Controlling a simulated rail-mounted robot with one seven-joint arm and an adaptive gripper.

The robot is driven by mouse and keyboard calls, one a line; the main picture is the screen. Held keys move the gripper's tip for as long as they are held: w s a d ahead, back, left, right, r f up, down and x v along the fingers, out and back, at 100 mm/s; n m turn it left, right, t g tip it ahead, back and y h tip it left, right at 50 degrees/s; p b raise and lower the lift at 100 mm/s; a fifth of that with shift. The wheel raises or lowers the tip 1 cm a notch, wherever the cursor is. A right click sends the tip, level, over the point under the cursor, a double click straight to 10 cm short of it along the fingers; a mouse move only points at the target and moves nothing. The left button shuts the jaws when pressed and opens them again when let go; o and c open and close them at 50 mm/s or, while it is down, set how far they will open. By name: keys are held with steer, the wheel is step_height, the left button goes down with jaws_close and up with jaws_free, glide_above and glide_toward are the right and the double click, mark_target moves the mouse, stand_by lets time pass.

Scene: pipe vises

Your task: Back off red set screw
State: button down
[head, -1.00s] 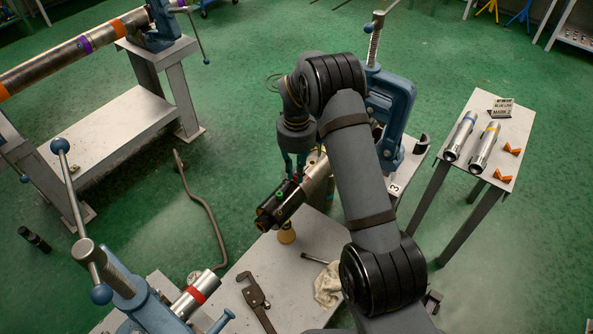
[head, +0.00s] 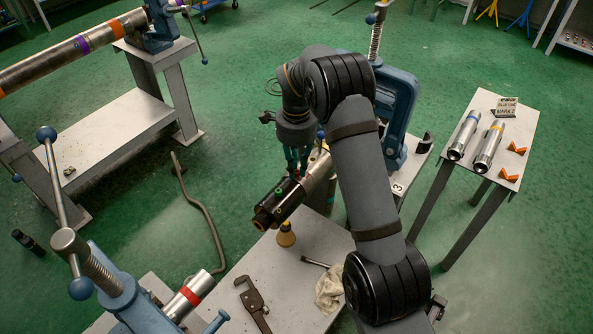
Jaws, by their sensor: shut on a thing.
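A black collar (head: 277,207) sits on the end of a steel pipe (head: 318,172), which slopes down to the left from the blue vise behind my arm. A green screw (head: 280,190) shows on the collar's top, and an orange spot shows near its open end. My gripper (head: 297,171) points down at the collar's upper end, with its fingers closed together. A small red spot shows at the fingertips. The red set screw is mostly hidden by the fingers, and how far it stands out cannot be told.
A yellowish cone-shaped stand (head: 286,236) is below the collar on the grey bench (head: 259,262). A pipe wrench (head: 253,302) and white rag (head: 329,289) lie there. A blue vise (head: 115,300) is at lower left. A side table (head: 478,178) with two pipes is at right.

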steer(key=n+b, duration=0.1)
steer(key=n, duration=0.2)
steer(key=shift+n, duration=0.4)
steer(key=n, duration=0.3)
steer(key=shift+n, duration=0.3)
steer(key=n, duration=0.3)
steer(key=shift+n, duration=0.3)
steer(key=n, duration=0.3)
steer(key=shift+s+n, duration=0.1)
steer(key=shift+n, duration=0.2)
steer(key=n, duration=0.3)
steer(key=shift+n, duration=0.3)
steer(key=n+p, duration=0.1)
steer(key=n, duration=0.2)
steer(key=shift+s+n, duration=0.1)
steer(key=shift+n, duration=0.3)
steer(key=n, duration=0.3)
steer(key=shift+f+p, duration=0.1)
steer(key=shift+p, duration=0.3)
steer(key=shift+d+f+n+p, duration=0.1)
steer(key=shift+n+p, duration=0.3)
steer(key=shift+n, duration=1.6)
